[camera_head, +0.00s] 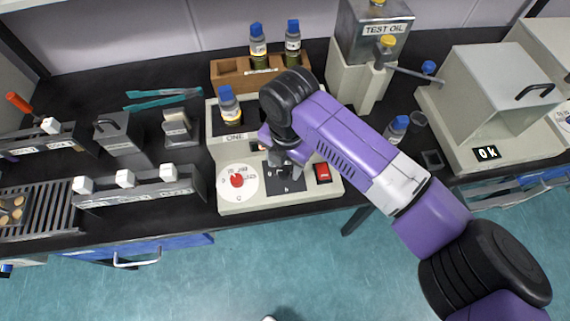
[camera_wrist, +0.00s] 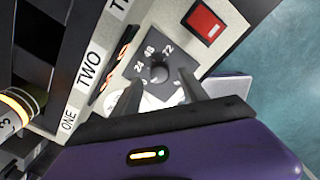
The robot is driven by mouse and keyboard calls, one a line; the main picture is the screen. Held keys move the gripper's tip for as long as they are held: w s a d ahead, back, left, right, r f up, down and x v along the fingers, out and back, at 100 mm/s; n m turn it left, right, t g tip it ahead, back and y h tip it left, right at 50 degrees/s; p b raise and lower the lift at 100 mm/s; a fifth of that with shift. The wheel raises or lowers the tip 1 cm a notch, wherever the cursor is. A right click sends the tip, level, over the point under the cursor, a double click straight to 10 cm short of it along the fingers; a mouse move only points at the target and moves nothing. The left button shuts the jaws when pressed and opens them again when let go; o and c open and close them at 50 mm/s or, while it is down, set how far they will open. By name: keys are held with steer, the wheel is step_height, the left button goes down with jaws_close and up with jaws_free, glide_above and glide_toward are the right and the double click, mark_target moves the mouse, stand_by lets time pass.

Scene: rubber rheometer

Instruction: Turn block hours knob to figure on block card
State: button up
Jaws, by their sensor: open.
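The hours knob (camera_wrist: 158,73) is a small dark round knob on a grey dial plate (camera_wrist: 176,42) marked 24, 48 and 72, with another figure partly hidden lower left. Its pointer direction is too small to tell. In the head view the dark dial plate (camera_head: 285,187) shows at the front of the pale block unit (camera_head: 228,203); my gripper hides the knob there. My gripper (camera_wrist: 158,88) is open, its fingers on either side of the knob in the wrist view; contact cannot be told. It is above the plate in the head view (camera_head: 283,166). I cannot make out a block card.
A white dial with a red knob (camera_head: 237,181) is left of the hours plate; a red switch (camera_head: 323,172) is right. A blue-capped bottle (camera_head: 229,104) stands in the unit behind. A rail with white-topped handles (camera_head: 140,190) lies left. The floor in front is clear.

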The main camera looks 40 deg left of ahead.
mark_target(283, 172)
steer(key=shift+f, duration=1.15)
jaws_close()
